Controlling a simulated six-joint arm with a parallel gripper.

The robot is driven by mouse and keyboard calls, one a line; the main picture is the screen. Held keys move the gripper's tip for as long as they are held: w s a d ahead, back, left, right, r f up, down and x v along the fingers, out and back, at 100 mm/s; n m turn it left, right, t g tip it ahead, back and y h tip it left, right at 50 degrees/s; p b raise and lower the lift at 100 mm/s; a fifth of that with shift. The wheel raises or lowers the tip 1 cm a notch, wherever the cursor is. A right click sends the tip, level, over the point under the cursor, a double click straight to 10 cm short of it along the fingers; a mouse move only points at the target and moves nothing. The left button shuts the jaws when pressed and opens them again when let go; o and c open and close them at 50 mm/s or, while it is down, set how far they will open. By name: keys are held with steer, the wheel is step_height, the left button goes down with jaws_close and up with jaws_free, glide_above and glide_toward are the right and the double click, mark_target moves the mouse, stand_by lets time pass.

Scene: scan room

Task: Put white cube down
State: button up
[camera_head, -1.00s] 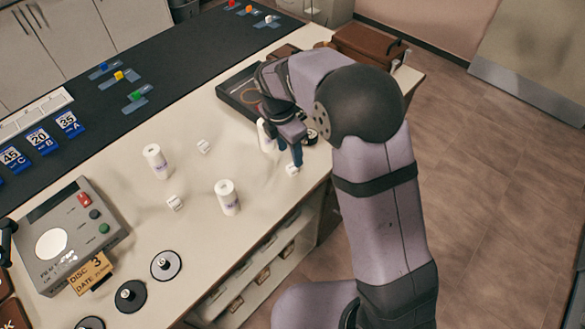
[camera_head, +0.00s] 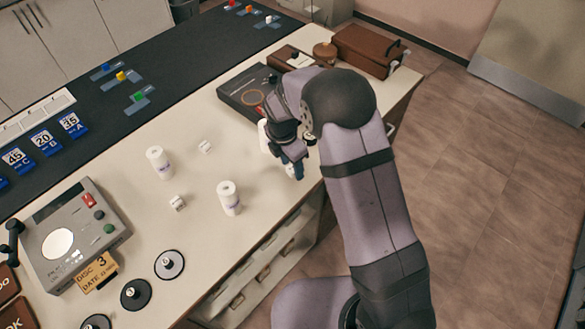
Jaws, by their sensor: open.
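My gripper (camera_head: 294,170) is at the right part of the light table, pointing down with its jaws open. A white cube (camera_head: 289,172) shows at its fingertips, low at the table top. The blue-grey finger covers part of this cube, so I cannot tell whether it touches the cube. Two other small white cubes stand apart on the table: one in the middle (camera_head: 206,146) and one nearer the front left (camera_head: 178,203).
White bottles stand at the left (camera_head: 159,162) and centre (camera_head: 229,198); another (camera_head: 264,137) is close beside my gripper. A dark tray (camera_head: 243,92) and brown case (camera_head: 366,50) lie behind. A grey device (camera_head: 72,234) and round discs (camera_head: 169,264) are front left.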

mark_target(292, 168)
steer(key=shift+c, duration=0.3)
jaws_close()
steer(key=shift+r, duration=0.1)
step_height(292, 168, up, 10)
steer(key=b, duration=0.2)
